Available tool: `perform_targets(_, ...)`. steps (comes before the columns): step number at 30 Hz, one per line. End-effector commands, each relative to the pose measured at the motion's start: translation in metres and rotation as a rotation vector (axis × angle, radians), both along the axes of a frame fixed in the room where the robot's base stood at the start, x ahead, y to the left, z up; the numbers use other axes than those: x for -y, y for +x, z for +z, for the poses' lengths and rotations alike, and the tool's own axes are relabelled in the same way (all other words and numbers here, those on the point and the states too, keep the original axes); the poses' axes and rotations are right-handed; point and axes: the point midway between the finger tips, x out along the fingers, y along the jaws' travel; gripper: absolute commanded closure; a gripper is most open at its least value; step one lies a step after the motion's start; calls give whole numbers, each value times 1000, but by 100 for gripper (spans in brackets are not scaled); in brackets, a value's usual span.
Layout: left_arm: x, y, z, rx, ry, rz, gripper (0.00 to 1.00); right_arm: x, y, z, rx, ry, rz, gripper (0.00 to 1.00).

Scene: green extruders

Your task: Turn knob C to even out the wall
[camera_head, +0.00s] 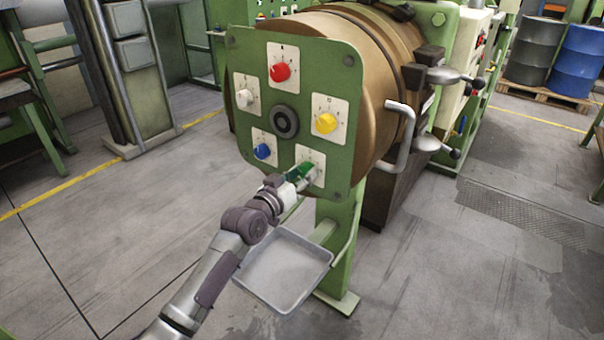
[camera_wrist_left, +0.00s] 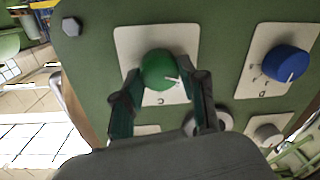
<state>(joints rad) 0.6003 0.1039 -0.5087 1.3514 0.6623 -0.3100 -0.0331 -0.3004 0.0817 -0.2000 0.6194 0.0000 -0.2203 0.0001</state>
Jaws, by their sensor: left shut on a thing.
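Knob C is a green knob (camera_wrist_left: 160,70) on a white plate marked C, in the left wrist view. In the head view it sits at the lower right of the green panel (camera_head: 240,130), mostly hidden by my gripper. My left gripper (camera_head: 303,174) reaches it from below. Its two fingers (camera_wrist_left: 162,92) stand on either side of the green knob and are shut on it. The knob's white pointer mark points to the lower right in the wrist view. My right gripper is not in view.
Red (camera_head: 280,72), yellow (camera_head: 325,123), white (camera_head: 244,97) and blue (camera_head: 262,151) knobs share the panel, around a dark round centre opening (camera_head: 284,121). A grey tray (camera_head: 283,268) is below my left wrist. Clamp handles (camera_head: 445,76) stick out at the right.

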Motion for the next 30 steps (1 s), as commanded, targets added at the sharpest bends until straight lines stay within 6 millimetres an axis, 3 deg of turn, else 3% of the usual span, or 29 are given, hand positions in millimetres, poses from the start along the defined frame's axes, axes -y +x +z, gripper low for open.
perform_targets(10, 0, 0, 0, -91, -124, 0, 93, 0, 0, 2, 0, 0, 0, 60)
perform_targets(26, 0, 0, 0, -109, -149, 0, 93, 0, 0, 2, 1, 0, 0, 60)
perform_targets(27, 0, 0, 0, -109, -149, 0, 57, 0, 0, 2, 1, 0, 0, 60)
perform_targets(30, 0, 0, 0, -108, -148, 0, 40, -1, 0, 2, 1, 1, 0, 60)
